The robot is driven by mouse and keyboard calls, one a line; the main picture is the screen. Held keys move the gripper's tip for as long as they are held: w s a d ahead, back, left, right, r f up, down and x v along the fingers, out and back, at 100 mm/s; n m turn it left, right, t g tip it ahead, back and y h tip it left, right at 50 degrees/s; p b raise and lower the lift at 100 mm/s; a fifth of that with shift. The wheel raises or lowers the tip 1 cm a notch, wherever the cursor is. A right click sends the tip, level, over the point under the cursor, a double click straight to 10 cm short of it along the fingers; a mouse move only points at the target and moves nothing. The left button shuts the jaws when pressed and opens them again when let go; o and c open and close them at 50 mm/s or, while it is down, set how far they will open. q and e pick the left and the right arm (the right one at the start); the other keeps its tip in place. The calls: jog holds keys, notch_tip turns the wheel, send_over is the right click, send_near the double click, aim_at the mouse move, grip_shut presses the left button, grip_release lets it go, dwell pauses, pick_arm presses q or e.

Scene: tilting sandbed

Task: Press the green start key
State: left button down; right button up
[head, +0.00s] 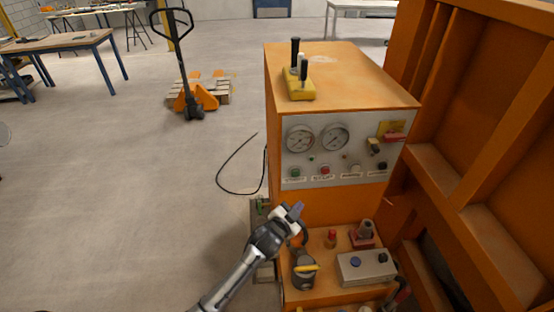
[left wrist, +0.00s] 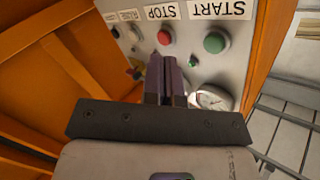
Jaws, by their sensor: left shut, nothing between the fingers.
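The green start key (head: 295,173) is a round button at the lower left of the grey panel on the orange cabinet. In the left wrist view the green start key (left wrist: 214,42) sits by the START label, up and to the right of my fingertips. The red stop key (left wrist: 164,37) is beside it, by the STOP label; it also shows in the head view (head: 325,171). My left gripper (head: 298,211) is below the panel in the head view, shut and empty. Its dark fingers (left wrist: 166,62) appear apart from the green key, whose face is unobstructed. My right gripper is not in view.
Two gauges (head: 317,138) are above the keys. A yellow lever block (head: 300,84) stands on the cabinet top. A grey box (head: 366,267) and several fittings are on the lower shelf. A tall orange frame (head: 480,130) bounds the right; open floor lies left.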

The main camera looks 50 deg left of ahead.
aim_at(295, 173)
pick_arm(q)
jog(key=r+t, duration=0.1)
jog(key=d+r+m+t, duration=0.2)
jog(key=r, duration=0.1)
jog(key=shift+s+h, duration=0.15)
jog(key=shift+h, duration=0.25)
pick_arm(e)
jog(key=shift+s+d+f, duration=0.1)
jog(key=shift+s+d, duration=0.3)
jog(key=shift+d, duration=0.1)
pick_arm(q)
jog(key=shift+a, duration=0.15)
jog(key=w+a+b, duration=0.3)
jog(key=w+a, duration=0.2)
jog(key=a, duration=0.2)
jog(key=shift+w+b, duration=0.25)
jog(key=shift+b, duration=0.15)
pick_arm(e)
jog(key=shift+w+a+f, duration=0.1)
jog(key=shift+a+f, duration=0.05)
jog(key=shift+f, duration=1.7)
